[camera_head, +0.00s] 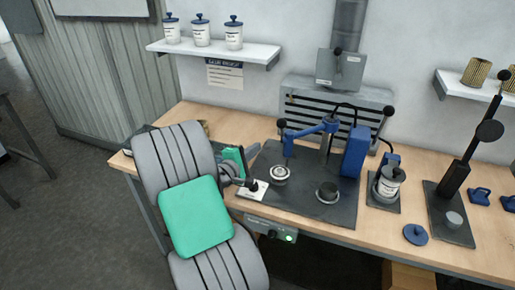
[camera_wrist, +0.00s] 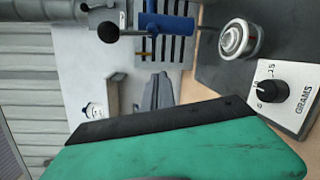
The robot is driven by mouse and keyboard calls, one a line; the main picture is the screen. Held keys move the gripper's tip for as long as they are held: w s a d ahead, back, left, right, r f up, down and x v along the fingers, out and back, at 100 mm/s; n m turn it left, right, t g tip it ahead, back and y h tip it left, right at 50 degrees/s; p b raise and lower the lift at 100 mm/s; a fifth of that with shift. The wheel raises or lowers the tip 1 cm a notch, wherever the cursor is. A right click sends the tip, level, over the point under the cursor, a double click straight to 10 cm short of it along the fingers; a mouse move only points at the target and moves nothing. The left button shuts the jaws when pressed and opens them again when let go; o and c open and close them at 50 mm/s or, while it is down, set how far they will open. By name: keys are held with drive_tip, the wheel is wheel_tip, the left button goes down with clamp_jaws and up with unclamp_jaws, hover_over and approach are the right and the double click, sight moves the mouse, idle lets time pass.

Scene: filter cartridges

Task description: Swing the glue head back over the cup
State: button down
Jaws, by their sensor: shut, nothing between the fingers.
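The glue head (camera_head: 313,131) is a blue arm on a post, swung left, with a black ball knob (camera_head: 281,123) at its end. Its thin nozzle hangs near a round white-and-metal piece (camera_head: 280,174) on the dark base plate. A dark round cup (camera_head: 327,192) stands to the right on the same plate, clear of the nozzle. In the wrist view, the blue head (camera_wrist: 165,23) and its knob (camera_wrist: 108,32) are at the top, the white piece (camera_wrist: 240,40) at right. My gripper (camera_head: 242,178) is shut and empty, left of the plate; its grey fingers (camera_wrist: 158,90) touch nothing visible.
A white dial plate marked GRAMS (camera_wrist: 290,98) lies near my gripper. A grey vented hood (camera_head: 340,103) stands behind.

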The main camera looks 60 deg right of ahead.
drive_tip(key=s+d+p, duration=0.3)
drive_tip(key=d, duration=0.3)
drive_tip(key=shift+s+r, duration=0.25)
drive_tip(key=shift+s, duration=0.15)
drive_tip(key=shift+a, duration=0.1)
